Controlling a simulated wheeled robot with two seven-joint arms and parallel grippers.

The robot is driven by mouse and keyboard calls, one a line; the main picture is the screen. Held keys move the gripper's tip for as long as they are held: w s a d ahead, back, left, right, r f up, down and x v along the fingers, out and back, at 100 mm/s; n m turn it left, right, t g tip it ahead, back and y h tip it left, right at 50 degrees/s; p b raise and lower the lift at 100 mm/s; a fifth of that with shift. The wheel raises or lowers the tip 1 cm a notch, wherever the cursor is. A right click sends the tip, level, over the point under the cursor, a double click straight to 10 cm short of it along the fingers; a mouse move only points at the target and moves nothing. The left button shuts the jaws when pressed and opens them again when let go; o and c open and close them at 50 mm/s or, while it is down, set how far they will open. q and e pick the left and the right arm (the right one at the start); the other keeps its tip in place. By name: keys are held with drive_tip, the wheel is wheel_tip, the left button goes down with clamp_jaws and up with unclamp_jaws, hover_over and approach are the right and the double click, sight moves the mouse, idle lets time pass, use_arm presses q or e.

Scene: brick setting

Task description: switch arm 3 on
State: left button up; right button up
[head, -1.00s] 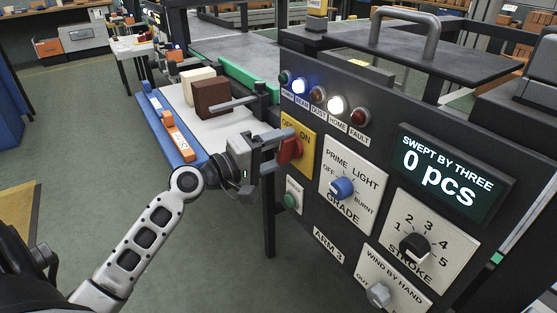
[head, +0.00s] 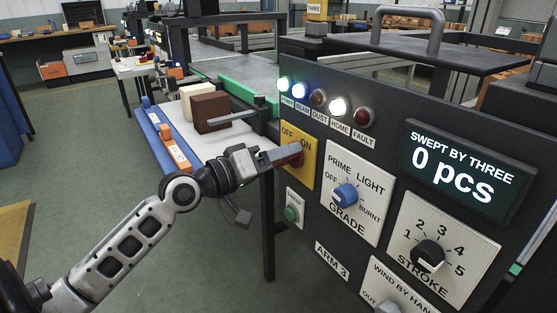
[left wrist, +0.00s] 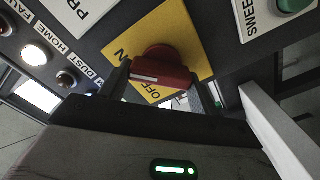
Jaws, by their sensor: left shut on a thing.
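The panel marked ARM 3 (head: 331,261) has a yellow plate (head: 309,177) lettered OFF and ON, with a red rotary switch (head: 299,160) on it. My left gripper (head: 291,157) is shut on the red switch and covers most of it in the head view. In the left wrist view the red switch (left wrist: 162,68) shows close up on the yellow plate (left wrist: 192,32). My right gripper is not in view.
A blue grade knob (head: 345,196), a black stroke knob (head: 430,256) and a green button (head: 291,213) sit close by on the panel. The display (head: 463,173) reads "SWEPT BY THREE 0 pcs". Brown and cream blocks (head: 210,112) stand on the table behind my arm.

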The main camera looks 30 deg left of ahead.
use_arm(q)
drive_tip(key=shift+d+f, duration=0.1)
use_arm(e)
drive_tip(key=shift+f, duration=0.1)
use_arm(q)
drive_tip(key=o, duration=1)
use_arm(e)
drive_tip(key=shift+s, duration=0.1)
use_arm(q)
drive_tip(key=shift+s, duration=0.1)
drive_tip(key=b+v, duration=0.4)
drive_tip(key=v, duration=1.2)
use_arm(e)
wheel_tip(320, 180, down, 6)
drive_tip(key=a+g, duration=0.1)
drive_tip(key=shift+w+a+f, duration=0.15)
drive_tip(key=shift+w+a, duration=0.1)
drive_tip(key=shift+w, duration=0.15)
